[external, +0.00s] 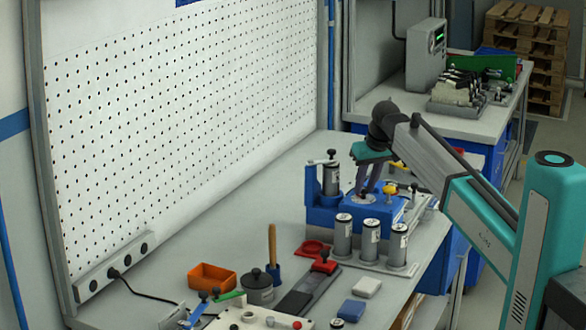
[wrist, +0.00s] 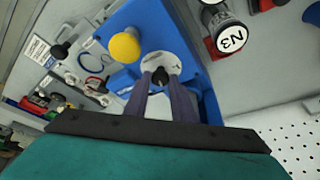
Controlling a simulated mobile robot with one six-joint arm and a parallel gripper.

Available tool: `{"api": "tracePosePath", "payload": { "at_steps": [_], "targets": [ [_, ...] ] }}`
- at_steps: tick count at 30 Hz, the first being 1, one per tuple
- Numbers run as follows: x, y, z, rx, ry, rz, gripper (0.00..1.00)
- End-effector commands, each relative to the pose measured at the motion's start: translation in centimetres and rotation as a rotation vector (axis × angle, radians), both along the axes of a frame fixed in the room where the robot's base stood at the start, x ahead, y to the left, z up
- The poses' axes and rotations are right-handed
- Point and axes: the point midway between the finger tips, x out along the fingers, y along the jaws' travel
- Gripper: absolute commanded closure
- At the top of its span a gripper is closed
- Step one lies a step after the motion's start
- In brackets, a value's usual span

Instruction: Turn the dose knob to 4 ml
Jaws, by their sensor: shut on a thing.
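The dose knob is a small black knob (wrist: 159,75) on a round white dial plate (wrist: 162,59), set in the top of a blue device (wrist: 196,70). My gripper (wrist: 160,79) points down at the device with its two dark fingers on either side of the knob, shut on it. In the external view my gripper (external: 365,192) stands over the blue device (external: 320,217), its tips at the dial. The fingers hide much of the knob there. The dial marks are too small to read, so I cannot tell the setting.
A yellow knob (wrist: 125,47) sits beside the dial. A grey canister (external: 331,180) stands at the device's left, and several grey canisters (external: 343,240) stand in front. A wooden-handled tool (external: 272,245) and orange bin (external: 211,277) are further left. The bench behind, by the pegboard, is clear.

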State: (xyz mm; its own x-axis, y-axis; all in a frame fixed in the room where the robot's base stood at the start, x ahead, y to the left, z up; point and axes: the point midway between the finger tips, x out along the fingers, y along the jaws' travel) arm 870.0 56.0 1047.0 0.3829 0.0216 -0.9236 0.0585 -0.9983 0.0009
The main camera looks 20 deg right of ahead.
Motion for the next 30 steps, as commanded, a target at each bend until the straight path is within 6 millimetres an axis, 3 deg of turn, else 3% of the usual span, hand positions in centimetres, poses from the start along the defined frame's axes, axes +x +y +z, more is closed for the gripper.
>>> {"api": "tracePosePath", "payload": {
  "at_steps": [21,30],
  "targets": [
    [0.23,0.69,-0.06,0.000,0.001,-0.589,0.99],
    [0.29,0.84,-0.04,0.001,0.001,-0.761,0.99]
  ]
}}
